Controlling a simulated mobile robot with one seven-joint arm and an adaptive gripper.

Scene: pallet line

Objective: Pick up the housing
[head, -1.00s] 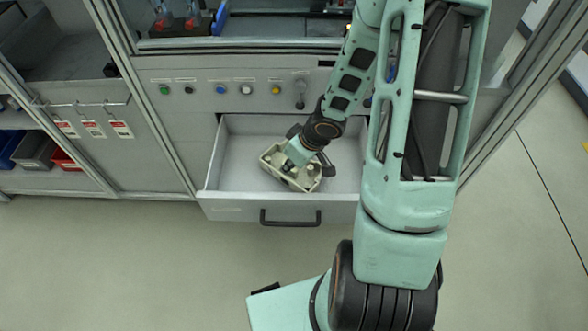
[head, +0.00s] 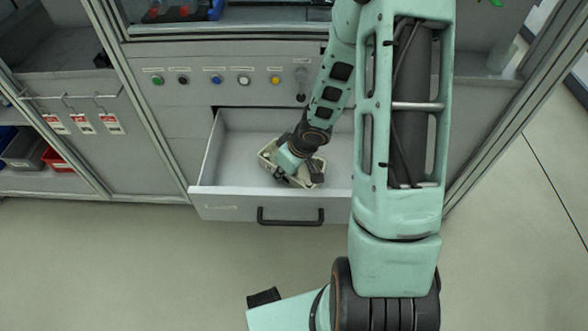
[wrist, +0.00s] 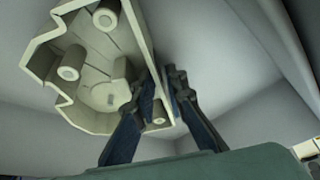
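The housing (head: 267,154) is a beige, open-topped shell inside the pulled-out grey drawer (head: 240,186). My gripper (head: 281,173) reaches down over it and hides much of it in the head view. In the wrist view, the housing (wrist: 105,48) shows its hollow inside with round bosses. My gripper (wrist: 162,77) has one finger on the inner side of its wall and the other on the outer side. The fingers are close together and look shut on that wall. I cannot tell whether the housing is clear of the drawer floor.
The drawer walls enclose the housing, with bare floor to its left. A dark handle (head: 290,217) is on the drawer front. Above are a row of coloured buttons (head: 217,79) and a lever switch (head: 301,85). Red and grey bins (head: 57,160) stand on the left shelf. The floor in front is clear.

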